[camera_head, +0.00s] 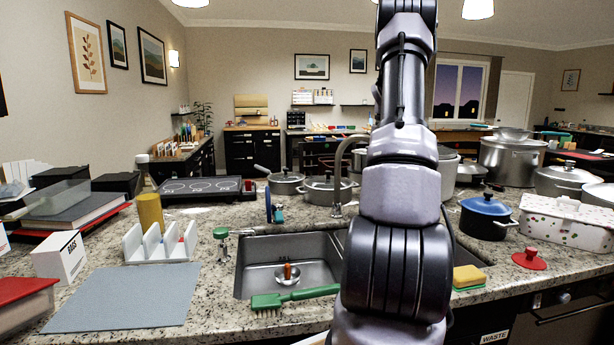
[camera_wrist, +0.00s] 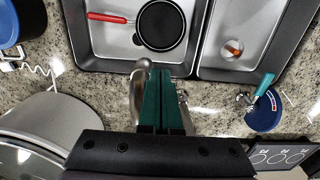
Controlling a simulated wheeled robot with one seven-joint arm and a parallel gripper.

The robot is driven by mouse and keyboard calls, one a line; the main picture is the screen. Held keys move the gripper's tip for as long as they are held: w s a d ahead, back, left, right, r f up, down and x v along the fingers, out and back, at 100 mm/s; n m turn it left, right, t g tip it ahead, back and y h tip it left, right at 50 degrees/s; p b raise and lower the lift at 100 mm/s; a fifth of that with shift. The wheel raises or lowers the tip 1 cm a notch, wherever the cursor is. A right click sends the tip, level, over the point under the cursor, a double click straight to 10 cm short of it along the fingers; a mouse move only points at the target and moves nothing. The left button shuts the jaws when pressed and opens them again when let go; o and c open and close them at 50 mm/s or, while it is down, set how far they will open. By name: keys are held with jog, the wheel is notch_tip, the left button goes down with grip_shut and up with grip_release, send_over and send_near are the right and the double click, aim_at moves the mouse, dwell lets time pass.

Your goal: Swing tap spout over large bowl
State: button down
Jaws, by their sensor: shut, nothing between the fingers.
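The silver tap (camera_head: 338,185) rises behind the sink in the head view. Its curved neck bends right, and its outlet is hidden behind my arm. In the wrist view, the metal tap (camera_wrist: 138,92) shows close beside my gripper's fingers; contact cannot be told. My gripper (camera_wrist: 162,100) has teal fingers, shut together and empty, pointing toward the sink. It is hidden behind my arm in the head view.
The other basin holds a dark round pan (camera_wrist: 161,25) and a red-handled tool (camera_wrist: 107,17). A green brush (camera_head: 295,297) lies on the sink's front edge. Pots (camera_head: 327,190) stand behind the tap, and a blue pot (camera_head: 486,218) stands to the right.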

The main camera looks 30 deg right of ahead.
notch_tip(320, 180, up, 8)
jog(key=a, duration=0.3)
jog(key=shift+s, duration=0.35)
dwell(0.6)
